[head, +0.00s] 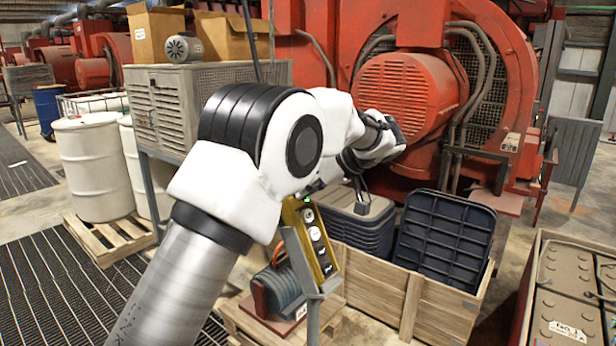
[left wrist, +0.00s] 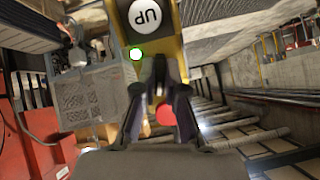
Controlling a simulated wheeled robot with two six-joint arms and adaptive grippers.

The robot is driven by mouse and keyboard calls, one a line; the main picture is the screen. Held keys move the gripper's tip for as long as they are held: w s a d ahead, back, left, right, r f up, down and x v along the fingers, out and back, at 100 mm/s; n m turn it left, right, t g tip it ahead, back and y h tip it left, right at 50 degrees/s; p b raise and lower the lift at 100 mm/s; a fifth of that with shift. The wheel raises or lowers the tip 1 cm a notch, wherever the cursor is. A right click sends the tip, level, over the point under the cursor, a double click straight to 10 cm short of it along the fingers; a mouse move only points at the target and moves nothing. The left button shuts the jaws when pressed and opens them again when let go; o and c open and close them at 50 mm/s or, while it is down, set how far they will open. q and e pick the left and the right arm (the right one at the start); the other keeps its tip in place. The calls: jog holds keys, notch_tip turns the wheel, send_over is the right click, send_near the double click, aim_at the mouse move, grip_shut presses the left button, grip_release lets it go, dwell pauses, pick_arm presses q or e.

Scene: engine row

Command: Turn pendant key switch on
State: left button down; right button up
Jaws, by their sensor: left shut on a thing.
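In the left wrist view the pendant (left wrist: 197,47) shows a white UP button (left wrist: 145,13), a lit green lamp (left wrist: 136,54) and a red button (left wrist: 166,115). My left gripper (left wrist: 160,75) is at the pendant's face beside the green lamp, its fingers shut on a small dark part, the key switch, mostly hidden between the fingertips. In the head view my arm hides the gripper. My right gripper is not in view.
A wooden crate (head: 373,290) with dark plastic bins (head: 445,240) stands right of the pendant. A red engine (head: 415,95) is behind. White drums (head: 93,168) on a pallet stand left. A battery crate (head: 528,290) is at the lower right.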

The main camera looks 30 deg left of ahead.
pick_arm(q)
jog(key=shift+r+m+g+p, duration=0.15)
jog(key=shift+m+g+p, duration=0.15)
jog(key=shift+m+p, duration=0.9)
jog(key=c, duration=1.2)
grip_release()
jog(key=shift+c, duration=0.2)
jog(key=shift+a, duration=0.1)
jog(key=v, duration=1.2)
jog(key=shift+f, duration=0.25)
jog(key=shift+w, duration=0.1)
